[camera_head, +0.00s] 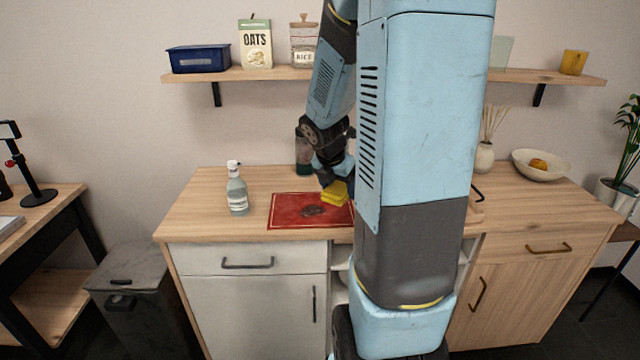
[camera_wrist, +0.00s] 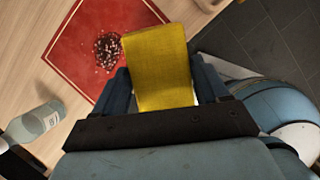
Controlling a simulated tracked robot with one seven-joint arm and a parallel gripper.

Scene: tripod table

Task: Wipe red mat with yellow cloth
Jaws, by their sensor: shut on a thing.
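The red mat (camera_head: 285,212) lies flat on the wooden counter, with a dark stain and crumbs (camera_head: 313,210) near its middle. It also shows in the wrist view (camera_wrist: 80,50), where the stain (camera_wrist: 108,50) looks like a dark speckled patch. My gripper (camera_head: 335,183) is shut on the yellow cloth (camera_head: 336,195), which is folded into a pad. The cloth fills the space between the fingers in the wrist view (camera_wrist: 158,68). It is at the right part of the mat, beside the stain. I cannot tell whether it touches the mat.
A dark bottle (camera_head: 303,155) stands behind, near the wall. A white bowl (camera_head: 541,166) and a reed vase (camera_head: 484,156) are at the right. My arm hides the counter's middle right. The counter's left end is clear.

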